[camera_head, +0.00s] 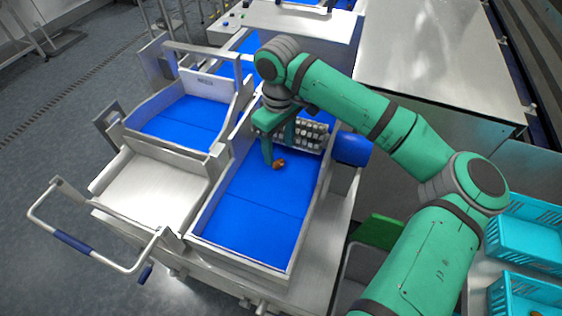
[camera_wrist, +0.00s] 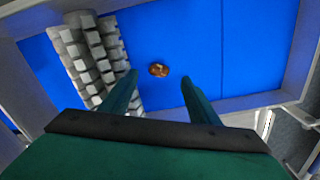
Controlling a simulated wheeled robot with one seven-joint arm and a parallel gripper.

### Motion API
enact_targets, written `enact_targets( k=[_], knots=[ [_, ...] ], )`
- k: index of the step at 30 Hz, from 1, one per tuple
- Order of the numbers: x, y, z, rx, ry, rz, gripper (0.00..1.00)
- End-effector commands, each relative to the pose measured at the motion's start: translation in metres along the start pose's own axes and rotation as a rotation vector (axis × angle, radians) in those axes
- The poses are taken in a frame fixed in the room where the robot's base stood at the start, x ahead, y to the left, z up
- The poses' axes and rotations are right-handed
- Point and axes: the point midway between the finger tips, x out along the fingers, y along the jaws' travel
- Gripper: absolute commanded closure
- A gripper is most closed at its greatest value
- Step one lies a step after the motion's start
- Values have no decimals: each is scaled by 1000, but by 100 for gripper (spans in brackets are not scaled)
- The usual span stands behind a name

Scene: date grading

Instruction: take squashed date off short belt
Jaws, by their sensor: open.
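The squashed date (camera_head: 279,164) is a small brown lump on the blue short belt (camera_head: 250,220). In the wrist view the date (camera_wrist: 159,70) lies on the blue belt (camera_wrist: 215,50), ahead of and between the lines of my two fingers. My gripper (camera_head: 277,154) is open and empty above the belt, with one finger showing just left of the date in the head view. In the wrist view both fingers of my gripper (camera_wrist: 158,79) are spread apart. Whether the fingertips are at the date's height I cannot tell.
A grey ribbed roller (camera_head: 308,135) stands close behind the date; it shows at the left in the wrist view (camera_wrist: 92,62). Metal side walls (camera_head: 228,260) edge the belt. Turquoise crates (camera_head: 525,235) stand at the right. The belt's near part is clear.

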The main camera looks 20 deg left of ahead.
Motion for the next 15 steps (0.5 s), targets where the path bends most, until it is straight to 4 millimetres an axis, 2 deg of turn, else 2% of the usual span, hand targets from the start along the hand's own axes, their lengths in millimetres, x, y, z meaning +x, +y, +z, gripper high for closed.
enact_targets(
  k=[7,15],
  knots=[
    [17,2,1,1,-1,0,45],
    [53,6,2,3,-1,-1,45]
  ],
)
